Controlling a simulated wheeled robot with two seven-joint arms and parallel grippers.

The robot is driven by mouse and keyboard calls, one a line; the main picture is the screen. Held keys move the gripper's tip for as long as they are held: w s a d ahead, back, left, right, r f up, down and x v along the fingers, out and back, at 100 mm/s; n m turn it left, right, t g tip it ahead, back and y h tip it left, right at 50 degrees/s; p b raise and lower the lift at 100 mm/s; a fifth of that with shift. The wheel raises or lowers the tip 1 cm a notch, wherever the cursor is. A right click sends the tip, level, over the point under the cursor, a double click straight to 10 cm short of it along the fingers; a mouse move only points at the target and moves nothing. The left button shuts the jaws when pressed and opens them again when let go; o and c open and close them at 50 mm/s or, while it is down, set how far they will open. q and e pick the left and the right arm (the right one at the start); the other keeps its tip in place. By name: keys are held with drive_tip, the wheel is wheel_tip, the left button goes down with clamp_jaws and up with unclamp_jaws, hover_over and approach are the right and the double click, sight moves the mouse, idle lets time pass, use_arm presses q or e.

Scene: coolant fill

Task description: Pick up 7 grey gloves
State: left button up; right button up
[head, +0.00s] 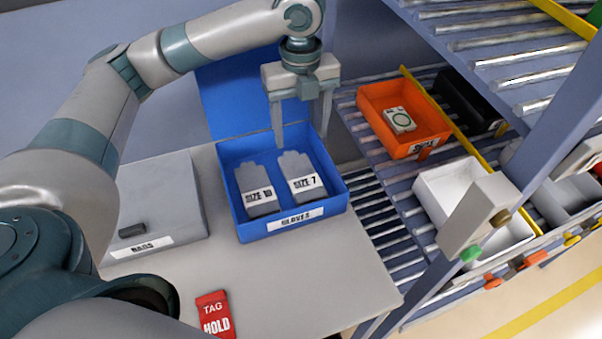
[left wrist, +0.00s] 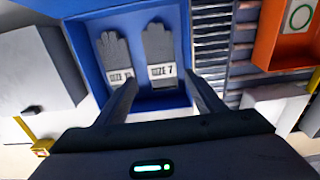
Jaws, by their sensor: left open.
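Two pairs of grey gloves lie side by side in a blue bin labelled "GLOVES" (head: 335,192). The gloves with the "SIZE 10" band (head: 256,203) are on the left, and the gloves with the "SIZE 7" band (head: 303,192) are on the right. In the left wrist view the size 7 gloves (left wrist: 157,45) and size 10 gloves (left wrist: 114,50) lie beyond the fingers. My left gripper (head: 301,140) is open and empty, above the back of the bin, apart from the gloves. In the left wrist view its fingers (left wrist: 162,90) stand wide apart. My right gripper is not in view.
A grey box labelled "RAGS" (head: 165,200) stands left of the bin. A red "TAG HOLD" tag (head: 214,314) lies at the table's front. An orange bin (head: 377,100) and a white bin (head: 437,180) sit on the roller rack at right. Rack posts stand nearby.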

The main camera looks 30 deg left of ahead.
use_arm(q)
drive_tip(key=p, duration=0.1)
hover_over(302, 176)
drive_tip(key=f, duration=0.6)
drive_tip(key=shift+w+a+f, duration=0.1)
drive_tip(key=shift+a+f, duration=0.1)
drive_tip(key=shift+f, duration=0.65)
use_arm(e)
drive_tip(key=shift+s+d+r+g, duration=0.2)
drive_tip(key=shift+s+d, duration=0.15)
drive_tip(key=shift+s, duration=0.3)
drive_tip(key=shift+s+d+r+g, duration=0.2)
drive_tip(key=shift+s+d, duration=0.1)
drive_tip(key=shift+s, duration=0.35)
use_arm(q)
drive_tip(key=shift+d+f+p, duration=0.1)
drive_tip(key=shift+f+p, duration=0.4)
drive_tip(key=shift+f, duration=0.05)
wheel_tip(302, 176, down, 3)
drive_tip(key=shift+d+f+p, duration=0.1)
drive_tip(key=shift+p, duration=0.4)
drive_tip(key=shift+f, duration=0.45)
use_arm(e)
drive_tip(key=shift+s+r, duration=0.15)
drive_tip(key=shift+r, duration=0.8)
